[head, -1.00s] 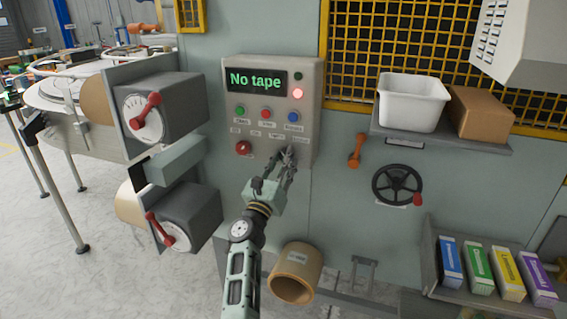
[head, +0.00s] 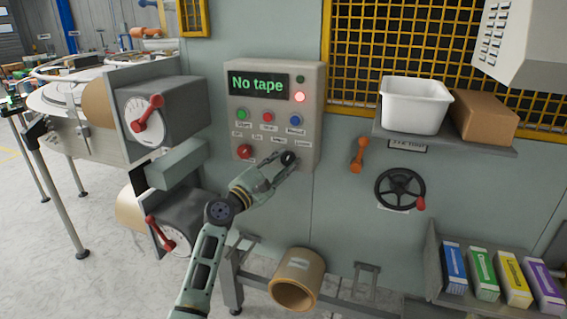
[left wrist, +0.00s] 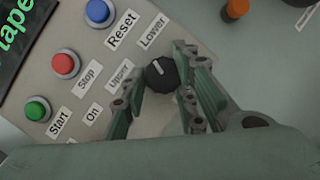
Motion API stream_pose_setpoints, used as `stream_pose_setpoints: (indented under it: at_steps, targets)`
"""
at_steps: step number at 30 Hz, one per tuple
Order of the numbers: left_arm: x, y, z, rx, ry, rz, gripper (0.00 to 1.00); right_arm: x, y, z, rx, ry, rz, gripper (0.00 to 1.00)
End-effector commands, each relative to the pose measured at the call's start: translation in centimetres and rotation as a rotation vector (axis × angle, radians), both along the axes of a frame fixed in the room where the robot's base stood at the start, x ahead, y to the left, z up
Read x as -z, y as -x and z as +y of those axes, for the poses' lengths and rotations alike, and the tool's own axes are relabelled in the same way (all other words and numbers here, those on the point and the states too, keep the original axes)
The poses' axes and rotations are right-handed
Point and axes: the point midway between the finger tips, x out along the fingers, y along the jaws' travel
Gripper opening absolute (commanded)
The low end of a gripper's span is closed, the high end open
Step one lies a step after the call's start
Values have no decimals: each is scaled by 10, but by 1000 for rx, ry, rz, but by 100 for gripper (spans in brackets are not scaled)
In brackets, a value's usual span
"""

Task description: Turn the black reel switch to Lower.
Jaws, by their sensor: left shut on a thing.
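The black reel switch (head: 288,158) is a round knob low on the right of the grey control panel (head: 310,125). My left gripper (head: 283,164) reaches up to it from the lower left. In the left wrist view, the black switch (left wrist: 160,74) sits between the two fingers of my left gripper (left wrist: 160,84), which is shut on its sides. A white mark on the knob points up and left in that view. The Upper label (left wrist: 119,76) is left of the knob and the Lower label (left wrist: 153,31) is above it. My right gripper is not in view.
The panel also carries a red knob (head: 245,152), green, red and blue buttons, and a "No tape" display (head: 258,85). A black handwheel (head: 400,189) and orange handle (head: 358,155) are at right. A tan roll (head: 296,279) is below.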

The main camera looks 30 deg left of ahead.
Motion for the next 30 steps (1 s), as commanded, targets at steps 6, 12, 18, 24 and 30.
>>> stream_pose_setpoints:
  at_steps: [6, 12, 18, 24, 30]
  targets:
    - [-13, 1, 5, -12, -172, 26, 1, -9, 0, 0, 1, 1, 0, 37]
    - [-15, 1, 5, -13, -284, 52, 1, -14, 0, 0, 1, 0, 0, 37]
    - [-16, 0, 4, -13, -351, 66, 1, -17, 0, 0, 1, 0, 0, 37]
    - [-17, 0, 4, -14, -378, 71, 1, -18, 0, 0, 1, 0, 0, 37]
    - [-17, 0, 4, -14, -382, 71, 1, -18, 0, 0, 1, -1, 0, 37]
